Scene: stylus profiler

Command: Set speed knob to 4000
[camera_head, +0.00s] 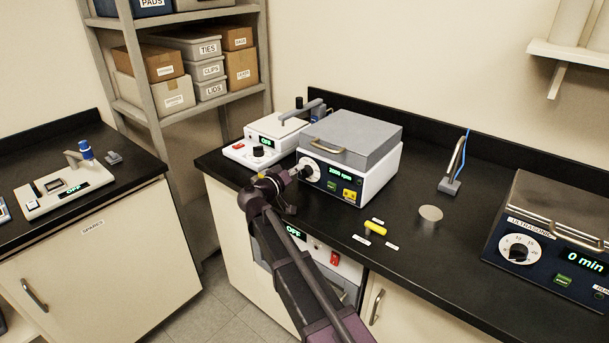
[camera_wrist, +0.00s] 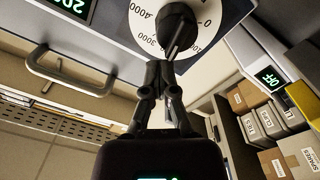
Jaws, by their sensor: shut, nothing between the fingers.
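The speed knob (camera_wrist: 179,30) is black on a white round dial (camera_wrist: 147,22) marked from 0 to 4000 in the wrist view. The dial also shows in the head view (camera_head: 309,165), on the front of a white and grey box-shaped device (camera_head: 377,175). The device's green display (camera_head: 340,173) reads 2000 rpm. My gripper (camera_wrist: 161,68) is shut and empty, with its fingertips right at the lower edge of the knob. I cannot tell whether they touch it. In the head view my gripper (camera_head: 287,176) hides part of the knob.
A green button (camera_head: 332,185) and a yellow one (camera_head: 349,194) sit right of the dial. A smaller white device (camera_head: 262,140) stands to the left. A yellow rod-like piece (camera_head: 375,228) lies on the black counter. An ultrasonic unit (camera_head: 541,240) stands at right.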

